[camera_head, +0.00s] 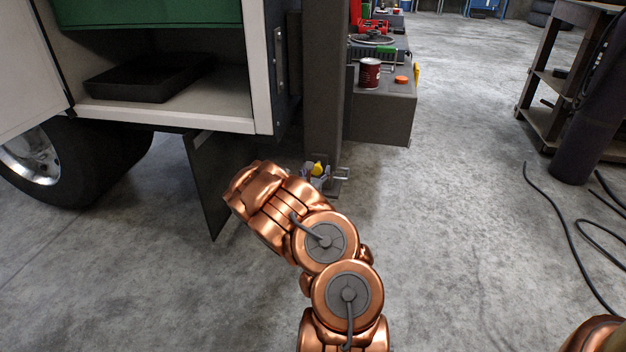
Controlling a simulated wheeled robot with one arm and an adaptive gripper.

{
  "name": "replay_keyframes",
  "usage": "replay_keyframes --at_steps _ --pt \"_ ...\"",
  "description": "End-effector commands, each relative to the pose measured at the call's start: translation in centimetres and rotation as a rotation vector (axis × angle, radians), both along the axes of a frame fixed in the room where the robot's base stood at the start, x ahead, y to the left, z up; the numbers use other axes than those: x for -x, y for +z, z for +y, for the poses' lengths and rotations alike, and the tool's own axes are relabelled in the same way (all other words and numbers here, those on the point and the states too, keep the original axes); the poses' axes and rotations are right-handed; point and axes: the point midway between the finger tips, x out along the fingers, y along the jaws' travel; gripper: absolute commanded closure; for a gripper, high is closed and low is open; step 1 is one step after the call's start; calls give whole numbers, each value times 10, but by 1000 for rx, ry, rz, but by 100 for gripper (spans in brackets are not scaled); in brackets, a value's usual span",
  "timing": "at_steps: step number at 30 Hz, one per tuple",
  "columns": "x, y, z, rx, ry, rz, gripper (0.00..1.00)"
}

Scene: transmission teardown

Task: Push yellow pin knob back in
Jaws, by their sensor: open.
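The yellow pin knob (318,169) is small and sits low by the foot of the dark upright post, just beyond my copper arm. Its pin and how far it stands out cannot be made out. My gripper (341,174) is mostly hidden behind my arm. Two thin pale prongs with a gap between them show just right of the knob and look like its open fingers. Grey parts surround the knob's lower side. I cannot tell whether the gripper touches the knob.
The dark post (324,90) stands directly behind the knob. A white vehicle body with an open compartment (170,112) and a dark hanging panel (207,185) are on the left. A grey bench (382,118) holds a red can (369,73).

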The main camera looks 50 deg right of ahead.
Motion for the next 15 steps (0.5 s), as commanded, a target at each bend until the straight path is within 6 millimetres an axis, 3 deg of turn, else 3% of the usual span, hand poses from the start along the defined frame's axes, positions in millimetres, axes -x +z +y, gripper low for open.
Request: replay_keyframes --at_steps 15 --pt "25 0 55 3 3 4 32"
